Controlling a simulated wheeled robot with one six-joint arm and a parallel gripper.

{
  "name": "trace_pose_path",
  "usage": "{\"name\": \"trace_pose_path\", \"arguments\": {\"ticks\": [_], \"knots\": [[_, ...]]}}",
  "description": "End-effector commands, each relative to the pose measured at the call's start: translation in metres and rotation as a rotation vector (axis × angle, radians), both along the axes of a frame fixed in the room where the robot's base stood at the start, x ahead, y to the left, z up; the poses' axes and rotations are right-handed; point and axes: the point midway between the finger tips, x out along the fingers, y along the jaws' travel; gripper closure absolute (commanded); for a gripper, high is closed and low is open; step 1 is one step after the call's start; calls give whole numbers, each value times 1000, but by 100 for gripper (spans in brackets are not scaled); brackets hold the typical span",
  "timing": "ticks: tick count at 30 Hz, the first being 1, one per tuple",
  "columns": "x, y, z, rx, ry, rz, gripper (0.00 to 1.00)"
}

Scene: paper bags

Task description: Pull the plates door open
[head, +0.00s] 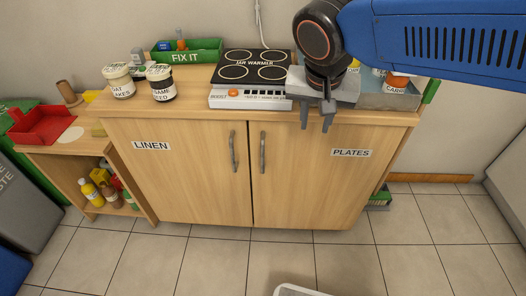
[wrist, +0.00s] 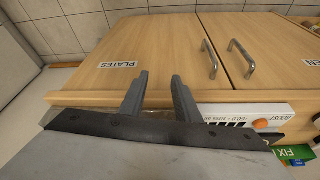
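The plates door (head: 310,185) is the right one of two wooden cabinet doors. It is shut and bears a PLATES label (head: 350,153). Its upright metal handle (head: 262,152) is near the gap between the doors. In the wrist view the label (wrist: 119,64) and the plates handle (wrist: 211,59) show beyond the fingers. My gripper (head: 316,124) hangs in front of the cabinet's top edge, to the right of and above the handle. Its two fingers (wrist: 158,88) are apart with nothing between them. It does not touch the handle.
The linen door (head: 185,180) with its own handle (head: 232,152) is shut on the left. A jar warmer (head: 250,98), jars (head: 161,84) and a green FIX IT box (head: 187,52) stand on top. A low shelf unit (head: 85,160) stands left. The tiled floor in front is mostly clear.

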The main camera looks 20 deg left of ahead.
Motion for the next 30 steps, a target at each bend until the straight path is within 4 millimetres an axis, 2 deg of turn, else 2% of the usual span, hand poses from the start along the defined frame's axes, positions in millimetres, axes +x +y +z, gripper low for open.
{"name": "trace_pose_path", "arguments": {"ticks": [1,6,9,12,15,20,30], "knots": [[-4,21,-1,-3,-4,11,71],[-21,80,-1,-1,-21,12,71],[-30,105,-2,2,-30,11,71],[-37,122,-2,6,-37,11,71],[-41,130,-3,8,-40,9,71],[-38,131,-11,7,-41,7,71],[-17,131,-62,6,-40,7,71]]}}
